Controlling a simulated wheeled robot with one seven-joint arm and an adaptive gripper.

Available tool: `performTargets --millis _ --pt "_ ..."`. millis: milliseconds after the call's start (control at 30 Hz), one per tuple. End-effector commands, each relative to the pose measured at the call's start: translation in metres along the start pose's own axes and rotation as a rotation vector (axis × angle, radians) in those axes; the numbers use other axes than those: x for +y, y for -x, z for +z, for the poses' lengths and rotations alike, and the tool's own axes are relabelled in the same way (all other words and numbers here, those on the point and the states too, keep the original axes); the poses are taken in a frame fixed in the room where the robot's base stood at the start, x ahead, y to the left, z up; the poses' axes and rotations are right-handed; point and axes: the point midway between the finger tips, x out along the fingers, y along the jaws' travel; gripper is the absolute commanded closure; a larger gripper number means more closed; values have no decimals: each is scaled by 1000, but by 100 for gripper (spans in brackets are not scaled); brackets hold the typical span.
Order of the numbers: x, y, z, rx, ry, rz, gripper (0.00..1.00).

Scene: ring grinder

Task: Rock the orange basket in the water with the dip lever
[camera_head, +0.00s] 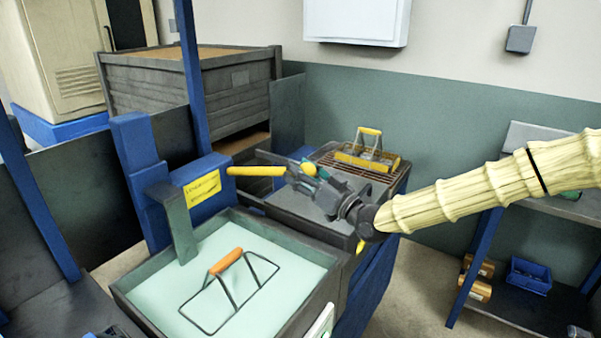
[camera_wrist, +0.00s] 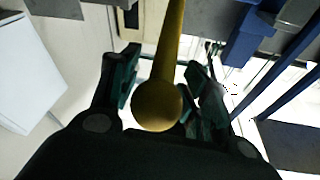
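The dip lever (camera_head: 256,171) is a yellow bar reaching right from the blue post, roughly level. Its round knob (camera_wrist: 157,106) shows in the wrist view between my fingers. My gripper (camera_head: 298,175) is at the lever's free end, with its fingers on either side of it. Gaps show beside the bar, so the fingers look open around it; contact with the knob is unclear. The orange basket (camera_head: 226,261), a wire frame with an orange handle, sits in the pale water (camera_head: 170,299) of the front tank, handle above the surface.
A second basket with a yellow handle (camera_head: 370,131) stands on a rack behind my gripper. The blue post (camera_head: 139,170) and a grey hanging plate (camera_head: 180,225) stand at the tank's left. A shelf (camera_head: 520,300) with small bins is at right.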

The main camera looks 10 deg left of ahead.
Motion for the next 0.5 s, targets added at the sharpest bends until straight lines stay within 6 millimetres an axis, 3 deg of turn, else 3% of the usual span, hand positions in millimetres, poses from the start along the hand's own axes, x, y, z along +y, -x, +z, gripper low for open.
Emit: performTargets --millis 333,500 --pt "0 0 0 1 0 -1 43" --pt "0 10 -1 1 1 1 43"
